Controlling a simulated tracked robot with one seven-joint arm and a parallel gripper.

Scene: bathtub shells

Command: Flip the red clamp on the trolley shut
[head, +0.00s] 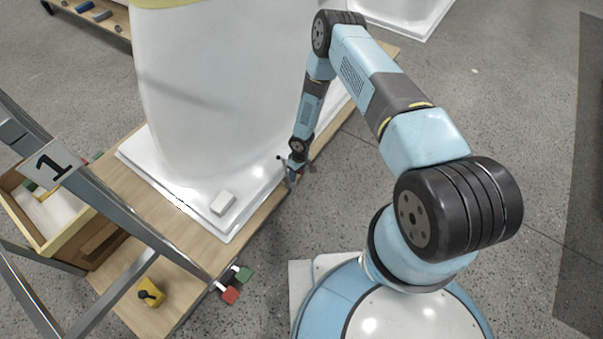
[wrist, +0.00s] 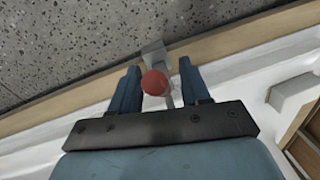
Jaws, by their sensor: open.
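The red clamp shows in the wrist view as a round red knob (wrist: 154,83) on a grey lever. Its grey metal bracket (wrist: 154,54) is at the wooden edge of the trolley. My gripper (wrist: 158,70) is open, with one blue finger on each side of the knob and lever. I cannot tell whether either finger touches it. In the head view my gripper (head: 293,174) is low at the right edge of the wooden trolley (head: 181,222), and the clamp there is mostly hidden by it and too small to make out.
A large white tub shell (head: 205,90) stands on the trolley, its white flange (head: 180,200) near the edge. A small pale block (head: 222,203) lies on the flange. Red (head: 230,295) and green (head: 243,274) pieces jut from the near edge. Grey floor lies beyond.

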